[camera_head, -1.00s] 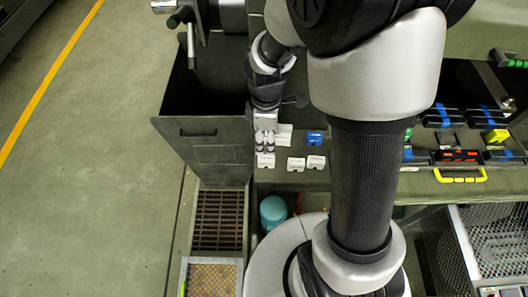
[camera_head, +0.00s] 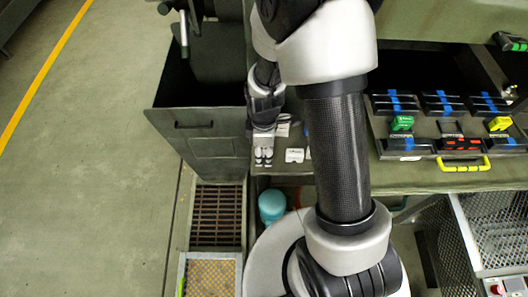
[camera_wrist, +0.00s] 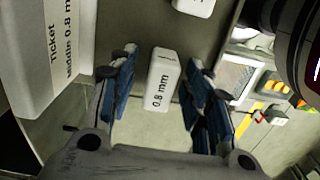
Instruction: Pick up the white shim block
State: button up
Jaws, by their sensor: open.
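A white shim block (camera_wrist: 161,80) marked "0.8 mm" stands between the spread fingers of my gripper (camera_wrist: 161,64) in the wrist view. The blue-padded fingers are open, with a gap visible on each side of the block. In the head view my gripper (camera_head: 263,155) points down at the front edge of the bench, left of another white block (camera_head: 294,155). The block between the fingers cannot be made out clearly there.
A large white ticket block (camera_wrist: 48,50) marked "0.8 mm" is close on the left in the wrist view. Another white block (camera_wrist: 194,5) lies at the top. A dark bin (camera_head: 205,130) adjoins the bench on the left. Trays (camera_head: 440,105) stand on the right.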

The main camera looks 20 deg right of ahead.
jog(key=shift+c, duration=0.5)
grip_shut()
jog(key=shift+r, duration=0.1)
